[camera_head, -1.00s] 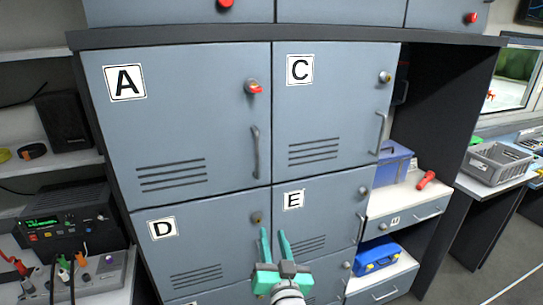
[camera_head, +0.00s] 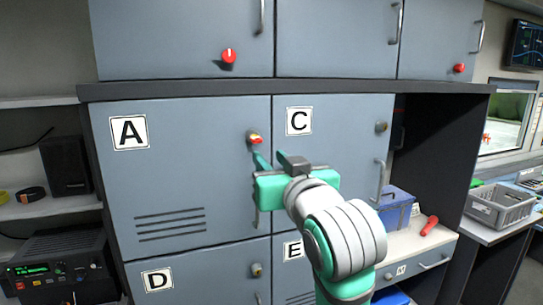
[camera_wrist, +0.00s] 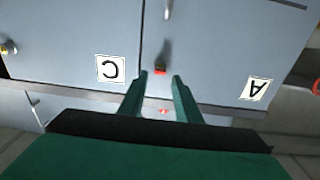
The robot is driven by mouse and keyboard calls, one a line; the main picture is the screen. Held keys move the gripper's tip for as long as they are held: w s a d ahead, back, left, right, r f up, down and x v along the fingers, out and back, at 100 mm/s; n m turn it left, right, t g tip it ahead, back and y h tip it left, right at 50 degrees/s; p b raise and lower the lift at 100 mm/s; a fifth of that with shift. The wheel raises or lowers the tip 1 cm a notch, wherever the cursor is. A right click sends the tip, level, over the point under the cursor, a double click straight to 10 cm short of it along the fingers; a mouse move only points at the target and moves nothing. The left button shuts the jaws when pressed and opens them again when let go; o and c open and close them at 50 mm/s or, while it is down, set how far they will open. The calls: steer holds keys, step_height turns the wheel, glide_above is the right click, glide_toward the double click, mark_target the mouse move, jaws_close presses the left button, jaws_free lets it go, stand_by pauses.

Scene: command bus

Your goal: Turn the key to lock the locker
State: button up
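My gripper (camera_head: 270,160) is green, open and empty. In the head view its fingers are just below and right of the key, apart from it as far as I can tell. The locker door handle below the lock is partly hidden by my gripper. Door A looks closed.
Door C (camera_head: 335,150) with its own knob (camera_head: 381,127) and handle (camera_head: 379,180) is to the right. Doors D and E are below. An upper cabinet (camera_head: 185,40) with red knobs overhangs above a dark ledge (camera_head: 300,89). An open shelf with a blue box (camera_head: 396,208) is at right.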

mark_target(259, 142)
steer(key=shift+r+x, duration=0.2)
steer(key=shift+x, duration=1.2)
steer(key=shift+r+x, duration=0.2)
steer(key=shift+x, duration=1.2)
steer(key=shift+r+x, duration=0.2)
steer(key=shift+x, duration=1.25)
steer(key=c, duration=0.7)
steer(key=shift+n, duration=0.3)
